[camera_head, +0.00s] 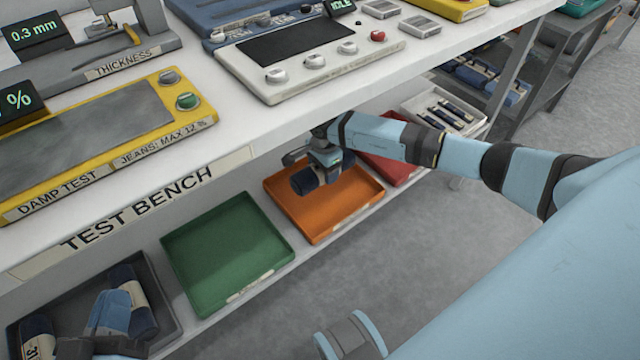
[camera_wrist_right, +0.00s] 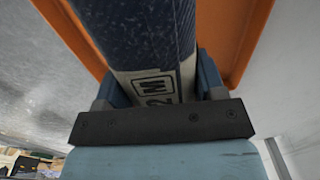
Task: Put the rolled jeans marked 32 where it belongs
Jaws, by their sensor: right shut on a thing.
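My right gripper (camera_head: 318,172) is shut on a dark blue rolled jeans (camera_head: 308,182), just over or in the orange tray (camera_head: 347,217) on the lower shelf. In the right wrist view the roll (camera_wrist_right: 145,30) lies between the jaws. Its pale band shows a "2" and a boxed "M"; the rest of the marking is hidden. I cannot tell whether the roll touches the tray floor.
An empty green tray (camera_head: 225,250), a red tray (camera_head: 395,160) and a white tray (camera_head: 440,108) stand on the same shelf. The grey tray (camera_head: 165,295) holds several rolls. The test bench top (camera_head: 250,130) overhangs the trays.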

